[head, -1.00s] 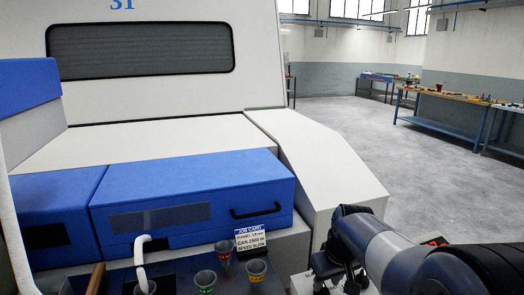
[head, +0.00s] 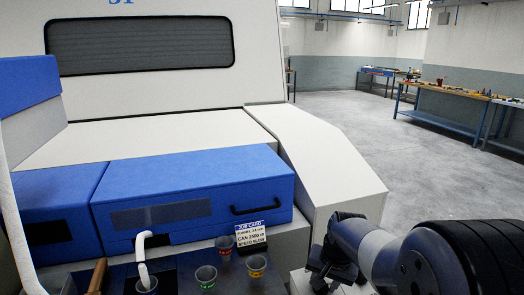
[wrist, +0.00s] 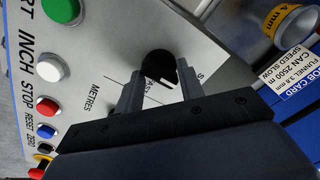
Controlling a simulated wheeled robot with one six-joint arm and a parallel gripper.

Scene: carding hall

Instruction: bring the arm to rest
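My arm reaches in from the lower right of the head view, and my gripper (head: 325,280) hangs low at its end, to the right of the cups. In the wrist view its two dark fingers (wrist: 160,88) stand apart with nothing held between them. A control panel lies beyond the fingers. A round black knob (wrist: 158,66) on it shows in the gap between the fingertips. I cannot tell how far the fingertips are from the panel.
Cups stand on a dark tray, including a yellow-banded one (head: 256,266) and a green-banded one (head: 206,279). A job card (head: 251,236) stands behind them. The panel carries green (wrist: 61,10), white and red buttons. A blue-covered machine (head: 200,180) fills the left; open floor (head: 400,150) lies right.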

